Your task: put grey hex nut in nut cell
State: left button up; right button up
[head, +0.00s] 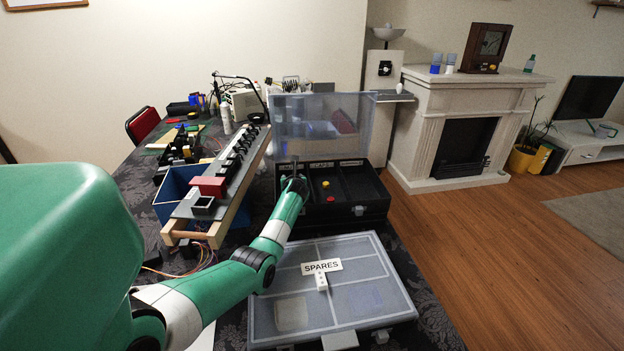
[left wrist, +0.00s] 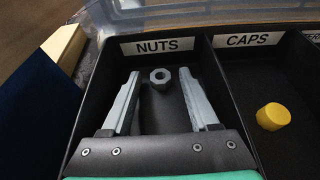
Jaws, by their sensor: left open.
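The grey hex nut (left wrist: 160,76) lies in the cell labelled NUTS (left wrist: 150,48) in the left wrist view. My left gripper (left wrist: 158,85) is open, with its two fingers reaching into that cell. The nut shows between the fingertips, and neither finger appears to touch it. In the head view my left gripper (head: 295,184) is over the left cell of the black organizer box (head: 345,211), and the nut is hidden there. My right gripper is in neither view.
The CAPS cell (left wrist: 284,110) to the right holds a yellow cap (left wrist: 273,116). Black dividers separate the cells. The box's clear lid (head: 320,125) stands open behind it. A closed SPARES case (head: 345,270) lies in front, and a rail with black parts (head: 225,175) stands left.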

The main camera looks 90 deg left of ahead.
pick_arm(q)
jog(key=shift+d+r, duration=0.1)
jog(key=shift+r, duration=0.2)
jog(key=p+v, duration=0.7)
jog(key=v, duration=0.4)
jog(key=shift+p, duration=0.3)
jog(key=shift+d, duration=0.4)
